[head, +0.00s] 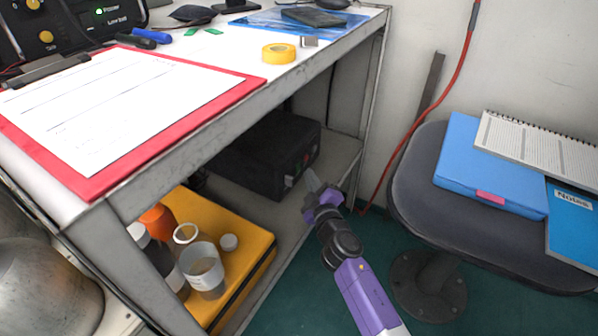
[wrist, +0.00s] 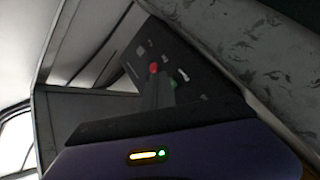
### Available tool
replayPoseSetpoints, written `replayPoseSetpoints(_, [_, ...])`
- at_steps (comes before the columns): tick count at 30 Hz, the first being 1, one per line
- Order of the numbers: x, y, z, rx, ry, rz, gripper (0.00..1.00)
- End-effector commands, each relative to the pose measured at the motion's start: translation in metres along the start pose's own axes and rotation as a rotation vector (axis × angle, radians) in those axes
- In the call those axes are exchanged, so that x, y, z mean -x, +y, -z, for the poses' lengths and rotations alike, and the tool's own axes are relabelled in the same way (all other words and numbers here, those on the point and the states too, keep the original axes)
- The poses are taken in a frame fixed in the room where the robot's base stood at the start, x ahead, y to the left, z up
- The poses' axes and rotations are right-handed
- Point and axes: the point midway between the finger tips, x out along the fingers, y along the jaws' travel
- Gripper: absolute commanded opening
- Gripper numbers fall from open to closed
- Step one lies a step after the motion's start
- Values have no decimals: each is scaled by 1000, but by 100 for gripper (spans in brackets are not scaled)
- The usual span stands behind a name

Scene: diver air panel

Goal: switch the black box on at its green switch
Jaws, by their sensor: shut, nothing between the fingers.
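The black box (head: 262,150) sits on the lower shelf under the white table, its front panel facing right. In the wrist view the panel (wrist: 165,52) appears tilted, with a red control (wrist: 154,68) and a small green switch (wrist: 174,84) beside it. The red and green parts also show small in the head view. My gripper (head: 312,181) is shut and empty, its tips just in front of the panel's lower part. I cannot tell whether the tips touch the panel, or which way the switch is set.
A yellow case (head: 262,262) with cups and bottles stands on the shelf, left of my gripper. A grey stool (head: 420,190) with folders stands at the right. The table edge (head: 230,120) overhangs the box. A red hose (head: 437,105) hangs down the wall.

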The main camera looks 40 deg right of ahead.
Motion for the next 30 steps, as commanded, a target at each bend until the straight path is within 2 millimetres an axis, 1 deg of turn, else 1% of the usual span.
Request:
replayPoseSetpoints(8, [0, 0, 0, 0, 0, 0, 0])
replayPoseSetpoints(16, [-6, -4, 4, 0, 1, 0, 0])
replayPoseSetpoints(30, [-7, -5, 5, 0, 0, 0, 0])
